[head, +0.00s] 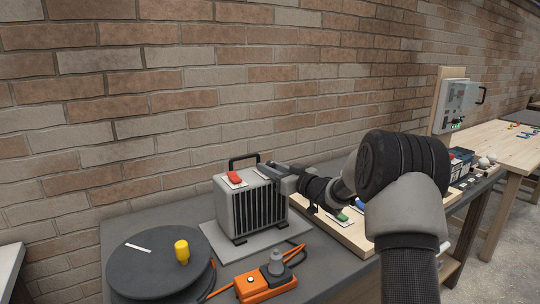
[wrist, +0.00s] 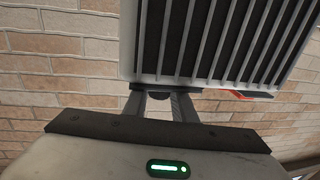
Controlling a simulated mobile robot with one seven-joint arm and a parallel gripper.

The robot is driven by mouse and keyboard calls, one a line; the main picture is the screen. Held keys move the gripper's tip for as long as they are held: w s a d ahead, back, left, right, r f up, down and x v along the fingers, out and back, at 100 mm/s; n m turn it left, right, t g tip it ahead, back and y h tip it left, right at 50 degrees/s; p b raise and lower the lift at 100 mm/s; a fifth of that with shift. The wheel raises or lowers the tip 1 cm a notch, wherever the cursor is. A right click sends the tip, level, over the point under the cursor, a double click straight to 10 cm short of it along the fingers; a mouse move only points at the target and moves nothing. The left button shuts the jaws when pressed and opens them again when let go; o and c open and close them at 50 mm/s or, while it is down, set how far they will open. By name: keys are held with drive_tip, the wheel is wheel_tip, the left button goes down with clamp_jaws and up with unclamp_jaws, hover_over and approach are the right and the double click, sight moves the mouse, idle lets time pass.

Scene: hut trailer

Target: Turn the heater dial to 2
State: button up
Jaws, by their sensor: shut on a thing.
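The heater (head: 225,207) is a grey box with a dark front grille and a black top handle. It stands on a flat grey plate at the middle of the table, and its grille fills the upper right of the wrist view (wrist: 215,40). My gripper (head: 268,171) reaches in from the right to the heater's top, near the right edge. In the wrist view its two fingers (wrist: 165,98) are closed around a small dark round part, the dial (wrist: 161,96). The dial's marks and pointer cannot be read.
A red switch (head: 235,177) sits on the heater's top left. A dark round reel (head: 150,275) with a yellow piece (head: 182,252) stands front left. An orange device (head: 265,283) with a cable lies in front. A wooden board (head: 350,238) lies to the right; the brick wall is behind.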

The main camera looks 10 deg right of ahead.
drive_tip(key=n+g+y+p, duration=0.3)
drive_tip(key=y, duration=0.1)
drive_tip(key=shift+r+n+g+y+p, duration=0.1)
drive_tip(key=shift+n+g+y+p, duration=0.2)
drive_tip(key=shift+n+g+p, duration=0.1)
drive_tip(key=shift+n+g+y, duration=0.8)
drive_tip(key=shift+n+g, duration=0.1)
drive_tip(key=shift+g, duration=0.3)
drive_tip(key=shift+n+g+y, duration=0.3)
drive_tip(key=shift+n+g, duration=0.1)
drive_tip(key=shift+g, duration=0.1)
drive_tip(key=shift+a+n+g+y, duration=0.1)
drive_tip(key=shift+n+g+y, duration=0.2)
drive_tip(key=shift+n+g, duration=0.3)
drive_tip(key=o, duration=1)
drive_tip(key=shift+o, duration=0.2)
drive_tip(key=v, duration=1.7)
drive_tip(key=shift+d, duration=0.2)
